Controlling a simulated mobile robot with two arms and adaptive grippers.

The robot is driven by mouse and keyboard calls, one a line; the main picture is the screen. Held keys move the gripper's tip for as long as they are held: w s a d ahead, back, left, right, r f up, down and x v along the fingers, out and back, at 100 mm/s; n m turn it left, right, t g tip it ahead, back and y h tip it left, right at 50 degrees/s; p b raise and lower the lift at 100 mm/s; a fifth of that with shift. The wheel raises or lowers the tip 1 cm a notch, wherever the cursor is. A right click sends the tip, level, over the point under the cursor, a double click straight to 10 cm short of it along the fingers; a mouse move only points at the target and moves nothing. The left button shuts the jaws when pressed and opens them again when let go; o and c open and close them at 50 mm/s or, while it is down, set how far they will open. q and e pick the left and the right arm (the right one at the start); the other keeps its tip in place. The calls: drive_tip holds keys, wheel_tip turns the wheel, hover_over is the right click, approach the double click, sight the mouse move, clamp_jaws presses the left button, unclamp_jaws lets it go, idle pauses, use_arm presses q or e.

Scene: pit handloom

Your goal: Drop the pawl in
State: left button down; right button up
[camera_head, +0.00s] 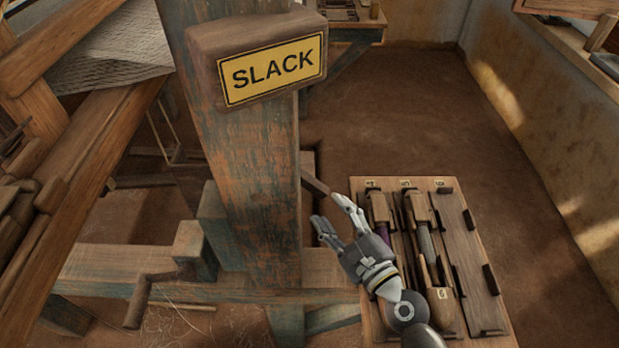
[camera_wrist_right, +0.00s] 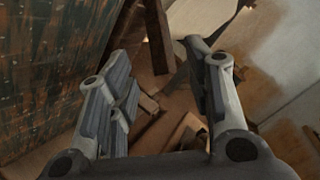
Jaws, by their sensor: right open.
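A short brown bar (camera_head: 315,184) juts from the right side of the weathered post (camera_head: 248,170), close to the upper fingertip of my right gripper (camera_head: 333,212). It may be the pawl, but I cannot tell for sure. My right gripper is open and empty, beside the post and above the left part of the wooden tray. In the right wrist view my right gripper (camera_wrist_right: 156,62) has its fingers spread, with a dark bar (camera_wrist_right: 157,36) beyond the gap. Whether a finger touches the bar is unclear. My left gripper is out of view.
A yellow SLACK sign (camera_head: 273,70) on a wooden block is fixed to the post. The wooden tray (camera_head: 470,262) at lower right holds shuttles in slots. A horizontal beam (camera_head: 110,272) crosses at lower left. Bare floor (camera_head: 400,110) lies behind the tray.

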sight(312, 187)
drive_tip(key=x, duration=0.4)
drive_tip(key=shift+w+a+r+p, duration=0.15)
drive_tip(key=shift+a+r+p, duration=0.1)
drive_tip(key=shift+p, duration=0.1)
drive_tip(key=x, duration=0.5)
drive_tip(key=shift+w+f, duration=0.15)
drive_tip(key=shift+w, duration=0.1)
drive_tip(key=shift+c, duration=1.3)
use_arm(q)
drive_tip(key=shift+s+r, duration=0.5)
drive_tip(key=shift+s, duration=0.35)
use_arm(e)
clamp_jaws()
